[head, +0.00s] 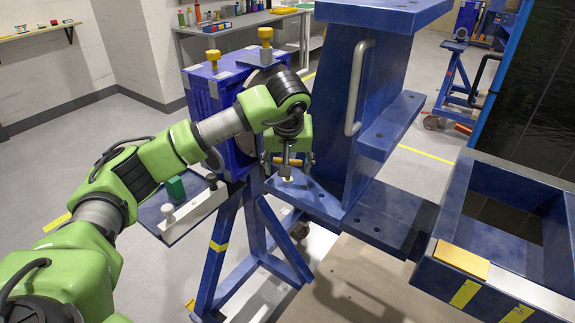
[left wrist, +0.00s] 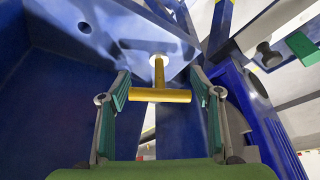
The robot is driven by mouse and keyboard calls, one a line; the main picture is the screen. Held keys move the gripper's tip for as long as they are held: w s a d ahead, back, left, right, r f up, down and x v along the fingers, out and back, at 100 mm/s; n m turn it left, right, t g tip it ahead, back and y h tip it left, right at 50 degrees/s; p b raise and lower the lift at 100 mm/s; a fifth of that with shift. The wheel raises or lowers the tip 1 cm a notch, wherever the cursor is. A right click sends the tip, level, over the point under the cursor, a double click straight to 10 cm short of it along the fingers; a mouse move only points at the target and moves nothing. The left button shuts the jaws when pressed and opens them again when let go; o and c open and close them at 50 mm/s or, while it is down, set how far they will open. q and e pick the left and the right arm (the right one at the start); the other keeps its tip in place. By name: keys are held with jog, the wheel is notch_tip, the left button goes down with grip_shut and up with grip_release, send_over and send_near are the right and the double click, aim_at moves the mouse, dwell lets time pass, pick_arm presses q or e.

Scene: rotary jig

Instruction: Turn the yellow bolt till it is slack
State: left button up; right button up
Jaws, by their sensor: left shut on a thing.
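The yellow bolt (left wrist: 160,95) shows in the left wrist view as a T-shaped handle. Its stem runs to a pale round seat in the blue plate (left wrist: 112,28). My left gripper (left wrist: 160,85) has one finger pad at each end of the crossbar and is shut on it. In the head view my left gripper (head: 287,160) points down over the blue ledge plate (head: 318,202) of the jig, and hides most of the bolt; a small pale piece shows below the fingers. My right gripper is in neither view.
Two other yellow knobs (head: 265,36) stand on the blue box behind my arm. A tray with a green block (head: 175,188) and a white bar (head: 196,207) is left of the jig. A tall blue upright with a grey handle (head: 357,88) stands close right of the gripper.

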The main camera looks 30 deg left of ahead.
pick_arm(q)
jog(key=n, duration=0.2)
jog(key=n+g+y, duration=0.1)
jog(key=n, duration=0.1)
jog(key=shift+r+n+y+p, duration=0.1)
jog(key=shift+n+y+p, duration=0.2)
jog(key=shift+p, duration=0.05)
jog(key=n+g+p, duration=0.1)
jog(key=n, duration=0.3)
jog(key=shift+y, duration=0.3)
jog(key=shift+n+g, duration=0.3)
jog(key=shift+n, duration=0.1)
jog(key=o, duration=1.1)
jog(key=shift+a, duration=0.1)
jog(key=shift+r, duration=0.2)
